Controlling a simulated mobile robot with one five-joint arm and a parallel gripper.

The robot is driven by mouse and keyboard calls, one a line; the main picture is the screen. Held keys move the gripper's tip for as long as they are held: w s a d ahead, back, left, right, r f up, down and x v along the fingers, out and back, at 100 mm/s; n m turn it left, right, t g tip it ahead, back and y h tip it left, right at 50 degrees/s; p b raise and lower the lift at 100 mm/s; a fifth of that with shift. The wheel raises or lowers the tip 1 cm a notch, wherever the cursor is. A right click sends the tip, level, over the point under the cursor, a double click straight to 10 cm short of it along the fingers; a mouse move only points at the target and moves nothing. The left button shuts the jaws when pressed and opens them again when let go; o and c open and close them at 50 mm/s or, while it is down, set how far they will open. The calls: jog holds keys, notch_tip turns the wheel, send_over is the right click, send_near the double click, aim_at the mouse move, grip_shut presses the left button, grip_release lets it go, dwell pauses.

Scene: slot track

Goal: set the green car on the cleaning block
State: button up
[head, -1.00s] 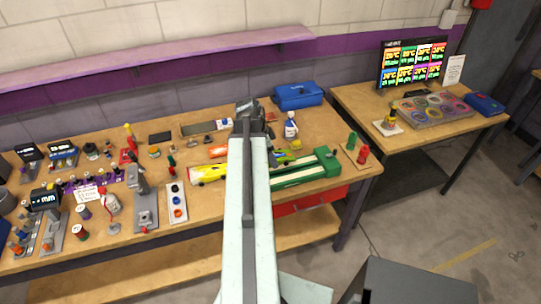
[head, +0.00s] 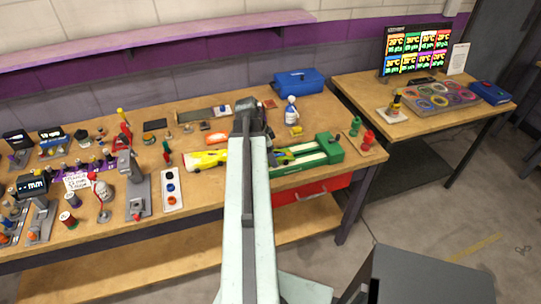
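A small green and blue car (head: 284,156) shows just right of my arm, at the left end of a long green block with a pale top strip (head: 309,160). This block looks like the cleaning block; a taller green part rises at its right end. My arm hides part of the car and the block's left end, so I cannot tell whether the car rests on the block or just beside it. My gripper (head: 251,108) is beyond the car, above the bench. Its fingers are too small and dark to tell whether they are open or shut.
A yellow car (head: 207,159) lies left of my arm, with an orange car (head: 215,138) behind it. A spray bottle (head: 291,112) and a blue case (head: 299,82) stand behind the block. Red and green bottles (head: 367,140) stand at the bench's right end.

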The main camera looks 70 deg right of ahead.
jog(key=o, duration=1.6)
jog(key=shift+o, duration=0.2)
jog(key=shift+r, duration=0.1)
jog(key=p+v, duration=0.7)
jog(key=v, duration=0.1)
jog(key=shift+p, duration=0.35)
